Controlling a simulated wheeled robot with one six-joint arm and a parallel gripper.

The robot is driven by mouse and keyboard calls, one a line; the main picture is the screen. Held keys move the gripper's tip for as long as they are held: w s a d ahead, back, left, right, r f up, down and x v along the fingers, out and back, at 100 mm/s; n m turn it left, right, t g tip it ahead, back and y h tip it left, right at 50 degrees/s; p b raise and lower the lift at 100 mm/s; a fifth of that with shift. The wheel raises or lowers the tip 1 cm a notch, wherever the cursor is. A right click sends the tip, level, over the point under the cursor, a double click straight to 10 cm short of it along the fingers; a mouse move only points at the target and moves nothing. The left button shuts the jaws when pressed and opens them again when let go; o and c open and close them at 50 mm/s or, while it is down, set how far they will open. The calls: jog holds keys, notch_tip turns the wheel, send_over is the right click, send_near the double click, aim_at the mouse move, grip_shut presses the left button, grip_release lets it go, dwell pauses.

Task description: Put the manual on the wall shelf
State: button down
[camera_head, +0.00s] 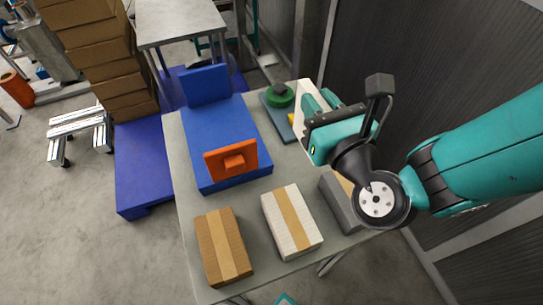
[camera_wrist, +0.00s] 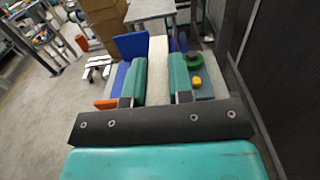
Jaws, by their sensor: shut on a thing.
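The manual (camera_head: 303,92) appears as a pale, cream-white flat block standing on edge in my gripper (camera_head: 318,103). In the wrist view the manual (camera_wrist: 158,62) runs upright between the two teal fingers of my gripper (camera_wrist: 158,82), which are shut on its sides. It is over the right back part of the table; whether its lower edge touches the table I cannot tell. The arm and gripper hide part of it in the head view. I cannot make out a wall shelf in either view.
On the grey table (camera_head: 187,165) are a blue block-like stand (camera_head: 222,135) with an orange piece (camera_head: 237,159), a brown box (camera_head: 222,247), a white box (camera_head: 291,221), a grey box (camera_head: 338,203) and a green reel (camera_head: 279,95). A dark ribbed wall (camera_head: 440,60) stands at right.

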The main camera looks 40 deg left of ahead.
notch_tip(320, 180, down, 20)
jog(key=b, duration=1.9)
jog(key=shift+r, duration=0.2)
jog(key=shift+f, duration=0.1)
jog(key=c, duration=1)
grip_release()
